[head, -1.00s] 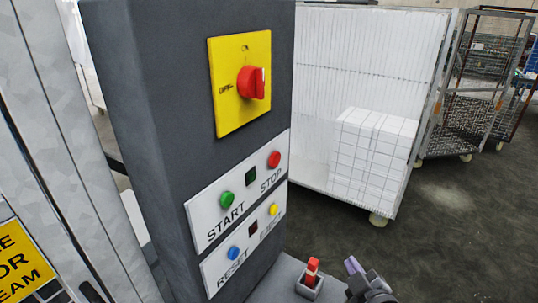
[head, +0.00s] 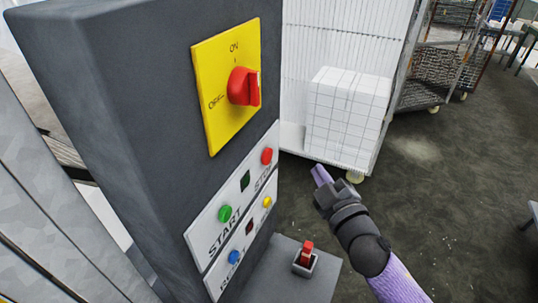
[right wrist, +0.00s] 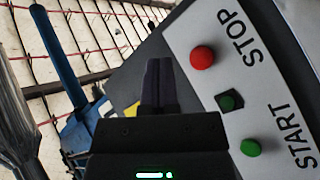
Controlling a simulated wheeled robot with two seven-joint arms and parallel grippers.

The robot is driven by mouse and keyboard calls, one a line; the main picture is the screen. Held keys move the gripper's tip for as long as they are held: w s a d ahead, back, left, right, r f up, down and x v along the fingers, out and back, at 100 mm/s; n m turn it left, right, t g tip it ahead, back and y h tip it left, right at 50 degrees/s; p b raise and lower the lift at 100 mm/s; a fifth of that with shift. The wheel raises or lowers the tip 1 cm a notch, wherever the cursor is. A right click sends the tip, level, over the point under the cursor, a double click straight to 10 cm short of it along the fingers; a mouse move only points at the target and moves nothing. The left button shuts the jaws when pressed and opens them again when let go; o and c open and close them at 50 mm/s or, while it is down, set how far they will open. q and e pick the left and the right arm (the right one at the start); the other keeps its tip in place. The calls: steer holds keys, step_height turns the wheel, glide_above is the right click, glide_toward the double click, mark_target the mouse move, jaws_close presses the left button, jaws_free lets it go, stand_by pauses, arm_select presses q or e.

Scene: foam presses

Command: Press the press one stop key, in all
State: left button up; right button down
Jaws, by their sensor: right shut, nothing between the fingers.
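The red stop key (head: 267,155) is a round button on the upper white panel of a dark grey press column (head: 120,110). The green start key (head: 225,213) is to its lower left, with a small dark green lamp (head: 245,181) between them. My right gripper (head: 320,175) is shut and empty, to the right of the stop key and apart from it. In the right wrist view the shut fingers (right wrist: 158,85) show left of the red stop key (right wrist: 203,57). My left gripper is out of view.
Above the panel is a yellow plate (head: 222,100) with a red rotary switch (head: 243,86). A blue key (head: 234,257) and a yellow key (head: 267,202) are below. A red lever (head: 306,253) stands on the ledge. A cage trolley with white blocks (head: 347,115) stands behind.

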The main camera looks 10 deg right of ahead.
mark_target(272, 152)
steer(key=w+a, duration=0.4)
steer(key=a, duration=0.2)
steer(key=shift+a+b, duration=0.15)
steer(key=shift+b, duration=0.3)
steer(key=shift+w, duration=0.1)
stand_by(1.5)
steer(key=shift+w+a, duration=0.25)
steer(key=shift+a, duration=0.1)
steer(key=shift+w+a, duration=0.2)
steer(key=shift+a, duration=0.15)
stand_by(0.6)
steer(key=shift+s+d, duration=0.1)
steer(key=shift+d, duration=0.05)
steer(key=shift+s+d, duration=0.4)
steer(key=shift+d, duration=0.1)
